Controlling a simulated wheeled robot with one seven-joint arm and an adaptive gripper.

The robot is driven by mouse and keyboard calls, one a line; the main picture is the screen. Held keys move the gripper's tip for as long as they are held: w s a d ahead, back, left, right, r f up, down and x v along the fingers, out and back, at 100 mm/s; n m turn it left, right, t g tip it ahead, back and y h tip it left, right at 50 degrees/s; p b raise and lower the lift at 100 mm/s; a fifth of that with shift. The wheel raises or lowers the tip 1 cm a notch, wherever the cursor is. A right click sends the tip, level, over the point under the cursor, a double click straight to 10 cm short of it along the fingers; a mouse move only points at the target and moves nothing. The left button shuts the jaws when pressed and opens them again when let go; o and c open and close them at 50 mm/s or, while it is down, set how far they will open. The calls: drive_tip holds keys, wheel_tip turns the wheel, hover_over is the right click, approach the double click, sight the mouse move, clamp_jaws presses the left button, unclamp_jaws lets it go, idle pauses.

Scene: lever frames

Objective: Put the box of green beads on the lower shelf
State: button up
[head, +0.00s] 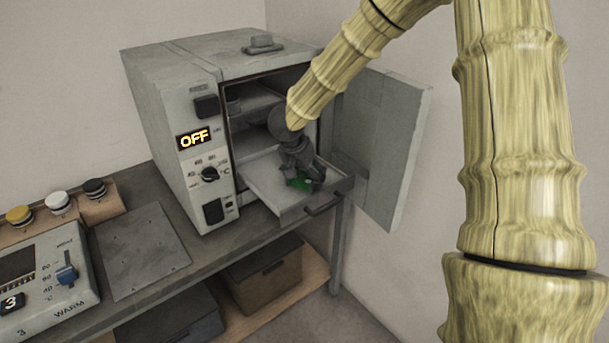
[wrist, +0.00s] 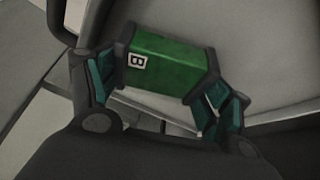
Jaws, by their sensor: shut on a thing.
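The green box (head: 298,184) is between the fingers of my gripper (head: 306,180), over the pulled-out tray (head: 262,183) of the oven. In the wrist view the green box (wrist: 168,62) has dark ends and a white label with a "B". The fingers are shut on its two ends. The tray is the lower level, with a bar handle at its front. An upper shelf (head: 255,101) shows inside the oven. Whether the box touches the tray is hard to tell. My gripper hides part of the box and the tray.
The oven (head: 165,105) reads OFF, and its door (head: 385,140) stands wide open on the right. A control panel (head: 50,278), several coloured knobs and a flat plate (head: 143,250) lie on the bench at left. Bins (head: 265,275) stand underneath.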

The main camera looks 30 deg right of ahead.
drive_tip(key=shift+s, duration=0.1)
drive_tip(key=o, duration=0.8)
drive_tip(key=shift+f, duration=0.2)
drive_tip(key=shift+r, duration=0.2)
drive_tip(key=v, duration=1.2)
